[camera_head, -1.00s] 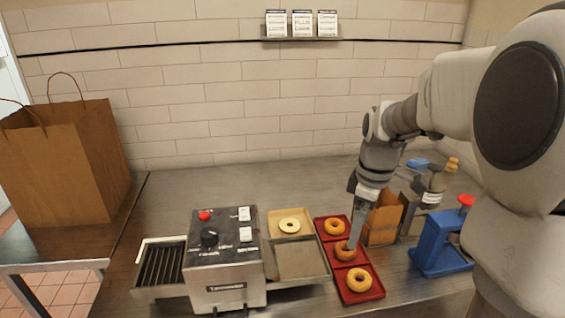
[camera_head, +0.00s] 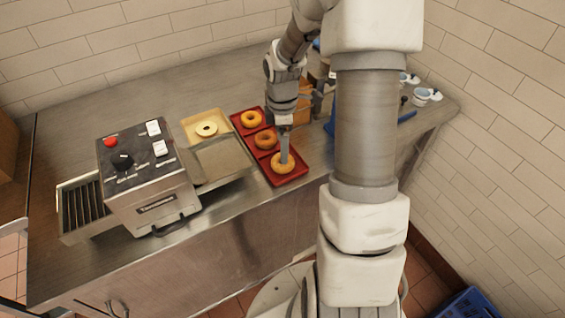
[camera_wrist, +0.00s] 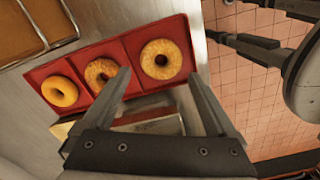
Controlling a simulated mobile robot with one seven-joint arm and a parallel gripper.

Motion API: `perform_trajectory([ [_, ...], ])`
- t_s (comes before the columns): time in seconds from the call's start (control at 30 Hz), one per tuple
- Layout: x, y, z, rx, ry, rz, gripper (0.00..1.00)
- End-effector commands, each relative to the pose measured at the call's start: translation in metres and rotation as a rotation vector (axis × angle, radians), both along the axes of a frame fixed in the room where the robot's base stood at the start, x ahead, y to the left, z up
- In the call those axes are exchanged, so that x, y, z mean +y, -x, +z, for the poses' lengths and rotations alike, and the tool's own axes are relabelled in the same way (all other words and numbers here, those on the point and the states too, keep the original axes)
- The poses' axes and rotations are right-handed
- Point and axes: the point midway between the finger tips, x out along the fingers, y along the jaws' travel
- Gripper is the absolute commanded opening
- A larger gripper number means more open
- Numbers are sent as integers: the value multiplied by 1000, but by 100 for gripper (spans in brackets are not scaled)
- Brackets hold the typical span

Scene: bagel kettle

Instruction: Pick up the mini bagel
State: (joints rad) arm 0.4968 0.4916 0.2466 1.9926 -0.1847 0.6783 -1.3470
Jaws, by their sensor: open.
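A red tray (camera_head: 297,179) with three compartments in a row holds one golden-brown bagel in each. The middle bagel (camera_head: 257,141) looks browner and speckled; the back bagel (camera_head: 243,120) is plain. Which one is the mini bagel I cannot tell. My gripper (camera_head: 285,159) points down at the front bagel and partly covers it. In the wrist view, my gripper (camera_wrist: 158,78) is open and empty, its fingertips on either side of that bagel; their height above it is unclear.
A metal machine (camera_head: 150,185) with knobs stands left of the tray. A pale ring (camera_head: 199,130) sits on a tan board beside a flat metal tray (camera_head: 220,163). A brown holder (camera_head: 303,105) stands close behind my gripper. The counter's front edge is near the red tray.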

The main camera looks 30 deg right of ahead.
Motion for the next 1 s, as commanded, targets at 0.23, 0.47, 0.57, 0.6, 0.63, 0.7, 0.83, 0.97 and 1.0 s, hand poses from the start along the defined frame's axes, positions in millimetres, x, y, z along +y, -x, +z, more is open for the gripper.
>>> perform_trajectory([
  [0.23,0,2,-21,5,-2,0,92],
  [0.47,0,2,-53,3,-1,0,92],
  [0.57,0,2,-57,0,0,0,92],
  [0.6,0,2,-58,0,0,-1,92],
  [0.63,0,2,-58,-1,0,-1,92],
  [0.7,0,2,-57,-1,0,-1,92],
  [0.83,0,2,-57,0,0,-1,82],
  [0.97,0,2,-57,0,0,-1,58],
  [1.0,0,2,-57,0,0,-1,51],
])
